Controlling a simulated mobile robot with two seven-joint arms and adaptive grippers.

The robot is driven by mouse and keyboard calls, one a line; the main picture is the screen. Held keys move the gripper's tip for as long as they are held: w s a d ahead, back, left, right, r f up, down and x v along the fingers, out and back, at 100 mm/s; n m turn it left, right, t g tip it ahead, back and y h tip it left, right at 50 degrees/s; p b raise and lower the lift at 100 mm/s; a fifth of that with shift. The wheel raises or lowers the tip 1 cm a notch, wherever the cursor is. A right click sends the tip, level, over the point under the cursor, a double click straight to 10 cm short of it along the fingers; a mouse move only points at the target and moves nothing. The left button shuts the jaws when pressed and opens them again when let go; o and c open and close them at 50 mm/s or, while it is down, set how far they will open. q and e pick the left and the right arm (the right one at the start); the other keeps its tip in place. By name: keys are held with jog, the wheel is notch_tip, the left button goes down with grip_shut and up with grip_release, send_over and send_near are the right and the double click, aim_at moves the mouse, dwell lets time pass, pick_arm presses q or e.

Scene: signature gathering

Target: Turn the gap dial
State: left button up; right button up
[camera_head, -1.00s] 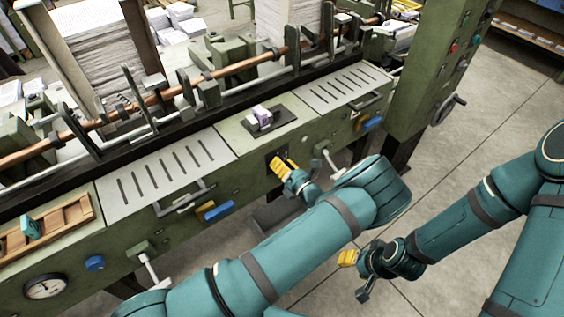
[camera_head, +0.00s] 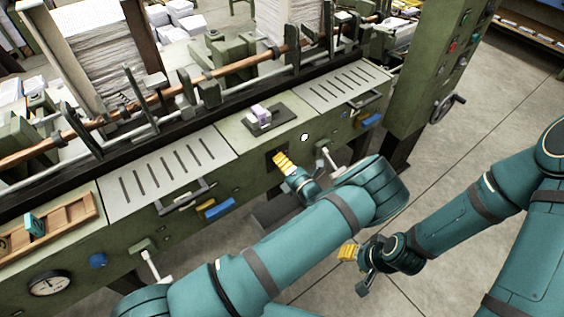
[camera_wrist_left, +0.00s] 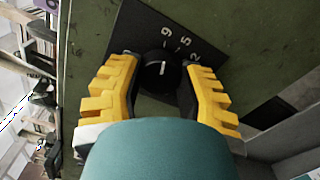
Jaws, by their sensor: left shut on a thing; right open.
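The gap dial (camera_wrist_left: 157,70) is a black round knob with a white pointer line on a dark plate (camera_wrist_left: 143,33) with white numbers. In the left wrist view, the yellow fingers of my left gripper (camera_wrist_left: 158,80) sit on either side of the knob and are shut on it. The pointer stands close to upright in that view. In the head view, my left gripper (camera_head: 281,160) is at the front panel of the green machine (camera_head: 235,181), and its fingers hide the dial. My right gripper (camera_head: 350,252) is open and empty, low over the floor.
A small block on a black pad (camera_head: 270,121) lies on the machine top above my left gripper. Levers, blue handles (camera_head: 219,209) and a gauge (camera_head: 49,284) line the front. A handwheel (camera_head: 447,108) is at the right.

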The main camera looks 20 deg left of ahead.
pick_arm(q)
jog(key=shift+w+a+r, duration=0.1)
jog(key=shift+r, duration=0.05)
jog(key=o, duration=1.3)
jog(key=shift+c, duration=0.2)
jog(key=v, duration=0.7)
jog(key=shift+s+d, duration=0.2)
jog(key=shift+d, duration=0.05)
